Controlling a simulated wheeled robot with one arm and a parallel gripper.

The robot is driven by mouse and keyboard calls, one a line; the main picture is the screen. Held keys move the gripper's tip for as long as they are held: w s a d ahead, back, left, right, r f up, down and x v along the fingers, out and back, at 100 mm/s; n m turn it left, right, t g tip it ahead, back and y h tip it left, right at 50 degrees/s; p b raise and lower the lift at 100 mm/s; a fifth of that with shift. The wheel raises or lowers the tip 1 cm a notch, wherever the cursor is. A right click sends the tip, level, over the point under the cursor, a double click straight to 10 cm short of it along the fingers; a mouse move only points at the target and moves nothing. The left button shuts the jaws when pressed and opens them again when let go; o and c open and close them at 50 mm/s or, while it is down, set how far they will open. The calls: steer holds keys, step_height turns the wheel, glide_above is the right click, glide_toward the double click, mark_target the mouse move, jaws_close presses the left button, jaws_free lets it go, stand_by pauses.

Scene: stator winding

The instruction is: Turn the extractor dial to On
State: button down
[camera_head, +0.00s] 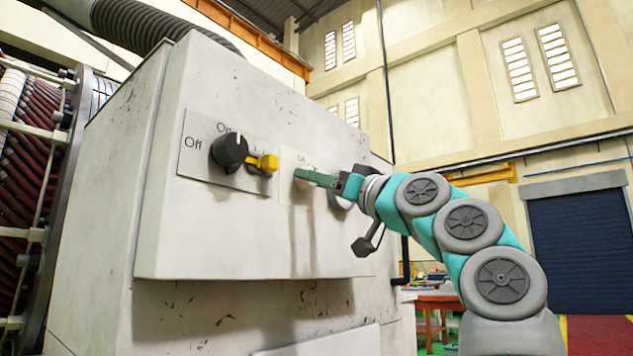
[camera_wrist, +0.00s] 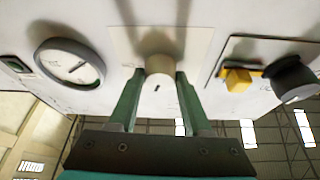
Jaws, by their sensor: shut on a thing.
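A cream dial (camera_wrist: 160,63) sits on a pale plate (camera_wrist: 202,40) on the cabinet front. In the wrist view my gripper (camera_wrist: 160,74) has its two green fingers on either side of this dial, shut on it. A small dark mark shows between the fingers. In the head view my gripper (camera_head: 297,176) reaches the pale plate (camera_head: 288,162) from the right, and its finger hides most of the dial. Lettering above the finger is too small to read surely. The dial's setting cannot be told.
A black dial (camera_head: 229,150) with "Off" and "On" labels and a yellow piece (camera_head: 265,163) beside it is left of my gripper. A round gauge (camera_wrist: 70,66) is on the other side. The cabinet (camera_head: 230,245) front stands close. Open floor lies right.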

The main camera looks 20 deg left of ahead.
steer(key=shift+s+m, duration=0.1)
steer(key=shift+m, duration=0.2)
steer(key=shift+d+m, duration=0.1)
steer(key=shift+m, duration=0.2)
steer(key=shift+r+m+t+h, duration=0.1)
steer(key=shift+m+t+h, duration=0.75)
steer(key=shift+m, duration=0.85)
steer(key=m+h+p, duration=0.1)
steer(key=m+p, duration=0.3)
steer(key=p, duration=0.1)
steer(key=m+t+h+p, duration=0.1)
steer(key=m+h+p, duration=0.1)
steer(key=m+p, duration=0.3)
steer(key=m+t+h+p, duration=0.1)
steer(key=m+h+p, duration=0.1)
steer(key=m+p, duration=0.2)
steer(key=shift+s+r+m+p, duration=0.2)
steer(key=shift+r+m+p, duration=0.2)
steer(key=shift+p, duration=1)
steer(key=shift+a+f, duration=0.15)
steer(key=shift+a, duration=0.05)
steer(key=shift+c, duration=1.7)
jaws_free()
